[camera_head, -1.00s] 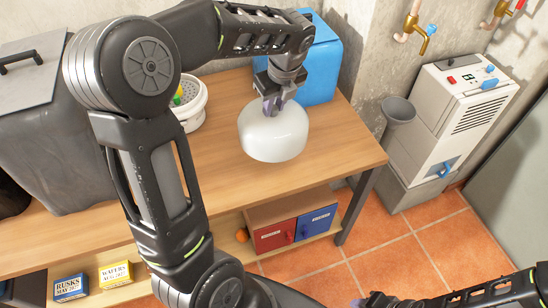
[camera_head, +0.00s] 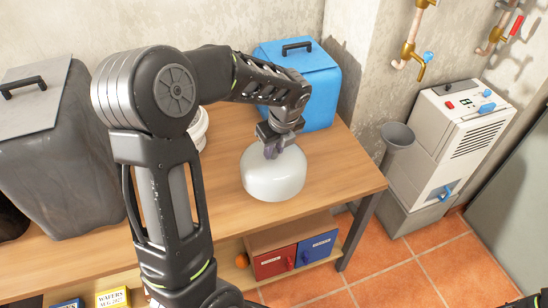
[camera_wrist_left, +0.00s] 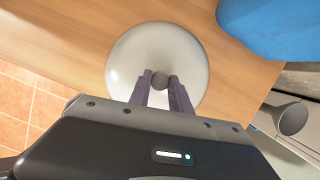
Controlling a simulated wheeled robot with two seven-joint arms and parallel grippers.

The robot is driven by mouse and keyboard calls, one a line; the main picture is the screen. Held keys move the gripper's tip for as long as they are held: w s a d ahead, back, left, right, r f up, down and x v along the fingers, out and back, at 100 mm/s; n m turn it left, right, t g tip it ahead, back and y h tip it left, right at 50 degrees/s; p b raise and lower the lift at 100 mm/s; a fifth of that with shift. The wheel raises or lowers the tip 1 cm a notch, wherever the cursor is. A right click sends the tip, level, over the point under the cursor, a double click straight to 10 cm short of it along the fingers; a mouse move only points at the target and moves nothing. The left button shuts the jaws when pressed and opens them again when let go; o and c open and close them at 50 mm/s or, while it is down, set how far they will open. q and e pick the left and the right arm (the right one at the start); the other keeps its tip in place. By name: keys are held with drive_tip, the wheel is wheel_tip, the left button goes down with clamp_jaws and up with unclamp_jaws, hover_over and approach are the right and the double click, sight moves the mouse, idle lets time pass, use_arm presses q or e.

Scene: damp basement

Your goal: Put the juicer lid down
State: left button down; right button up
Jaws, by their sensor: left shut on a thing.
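The juicer lid (camera_head: 272,176) is a white, rounded, dome-like piece over the right part of the wooden table (camera_head: 222,200). My left gripper (camera_head: 272,152) is above it, shut on the dark knob on its top. In the left wrist view the lid (camera_wrist_left: 128,62) fills the middle, and my left gripper's two purple fingers (camera_wrist_left: 161,88) pinch the round grey knob. The lid looks about level. I cannot tell whether its underside touches the table, because its body hides that.
A blue box (camera_head: 310,95) with a black handle stands behind the lid. A white bucket (camera_head: 200,128) is partly hidden behind my left arm. A grey bin (camera_head: 55,165) stands at the left. Bare tabletop lies right of the lid, up to the table's edge.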

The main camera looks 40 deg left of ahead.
use_arm(q)
drive_tip(key=shift+f, duration=1.9)
drive_tip(key=c, duration=1.2)
unclamp_jaws()
drive_tip(key=v, duration=1.2)
